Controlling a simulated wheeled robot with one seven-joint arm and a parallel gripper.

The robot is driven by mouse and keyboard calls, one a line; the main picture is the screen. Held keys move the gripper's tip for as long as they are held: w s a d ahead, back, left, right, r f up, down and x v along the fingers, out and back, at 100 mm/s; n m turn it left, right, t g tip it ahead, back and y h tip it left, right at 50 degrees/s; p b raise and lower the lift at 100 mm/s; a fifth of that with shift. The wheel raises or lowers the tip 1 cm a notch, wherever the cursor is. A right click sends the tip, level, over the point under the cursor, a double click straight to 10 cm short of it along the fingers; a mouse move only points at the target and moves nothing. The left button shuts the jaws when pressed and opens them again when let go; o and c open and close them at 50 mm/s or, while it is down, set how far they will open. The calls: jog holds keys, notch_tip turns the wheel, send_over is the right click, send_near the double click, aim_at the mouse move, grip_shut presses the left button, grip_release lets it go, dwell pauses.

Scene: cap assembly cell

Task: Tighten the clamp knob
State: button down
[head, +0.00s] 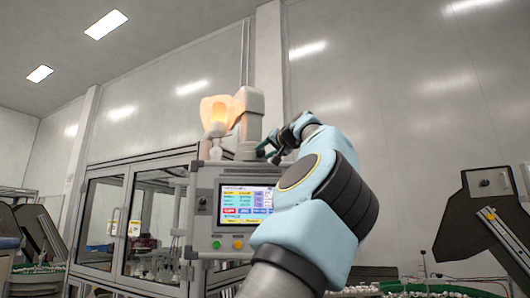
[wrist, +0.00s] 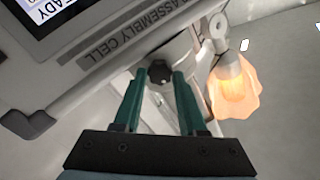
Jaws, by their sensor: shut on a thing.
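The clamp knob (wrist: 160,70) is small and black and sits at the base of a pale column, just beyond the "ASSEMBLY CELL" label in the wrist view. My gripper (wrist: 159,76) has two green fingers with their tips on either side of the knob, shut on it. In the head view my gripper (head: 272,151) reaches the foot of the pale column (head: 251,118) above the control panel, seen small and partly behind my wrist. The knob is too small and covered to make out there.
A glowing orange lamp shade (head: 220,113) hangs close left of the column; it also shows right of the fingers in the wrist view (wrist: 234,87). The control panel with its lit screen (head: 245,203) is below. A glazed metal frame (head: 125,220) stands to the left.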

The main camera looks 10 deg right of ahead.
jog(key=shift+c, duration=2.3)
grip_release()
